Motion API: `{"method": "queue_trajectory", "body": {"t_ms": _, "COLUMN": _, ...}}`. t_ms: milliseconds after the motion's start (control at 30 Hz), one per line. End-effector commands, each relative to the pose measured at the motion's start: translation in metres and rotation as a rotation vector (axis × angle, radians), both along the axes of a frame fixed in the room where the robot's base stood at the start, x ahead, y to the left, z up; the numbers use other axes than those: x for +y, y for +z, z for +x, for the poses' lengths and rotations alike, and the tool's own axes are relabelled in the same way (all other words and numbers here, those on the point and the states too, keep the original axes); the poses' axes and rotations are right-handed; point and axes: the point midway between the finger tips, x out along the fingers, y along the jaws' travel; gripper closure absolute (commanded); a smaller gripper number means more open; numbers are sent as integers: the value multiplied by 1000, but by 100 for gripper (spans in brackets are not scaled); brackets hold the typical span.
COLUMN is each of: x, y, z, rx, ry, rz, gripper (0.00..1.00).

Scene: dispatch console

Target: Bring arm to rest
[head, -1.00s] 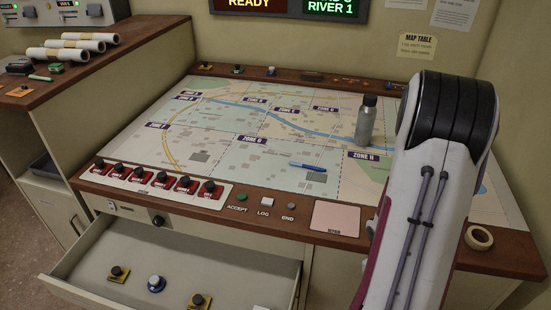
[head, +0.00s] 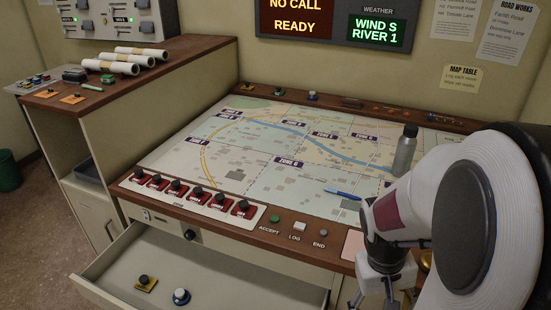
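My arm fills the right side of the head view, with a large white and black joint close to the camera. My gripper (head: 381,288) hangs at the lower right, in front of the map table's (head: 225,222) front edge. Its fingers are cut off by the bottom of the picture and partly hidden, so I cannot tell whether it is open or shut. I see nothing held in it.
Red switches (head: 195,195) line the front edge.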

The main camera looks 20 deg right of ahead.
Motion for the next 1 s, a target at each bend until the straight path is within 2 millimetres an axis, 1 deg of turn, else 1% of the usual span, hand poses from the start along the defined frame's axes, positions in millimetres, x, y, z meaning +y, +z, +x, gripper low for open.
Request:
{"method": "queue_trajectory", "body": {"t_ms": 33, "x": 8, "y": 7, "z": 3, "rx": -17, "ry": 4, "rz": -1, "gripper": 34}}
{"method": "queue_trajectory", "body": {"t_ms": 100, "x": 19, "y": 16, "z": 4, "rx": -36, "ry": 2, "rz": 4, "gripper": 34}}
{"method": "queue_trajectory", "body": {"t_ms": 600, "x": 95, "y": 74, "z": 15, "rx": -209, "ry": 62, "rz": 48, "gripper": 34}}
{"method": "queue_trajectory", "body": {"t_ms": 1000, "x": 146, "y": 119, "z": 20, "rx": -402, "ry": 194, "rz": 63, "gripper": 34}}
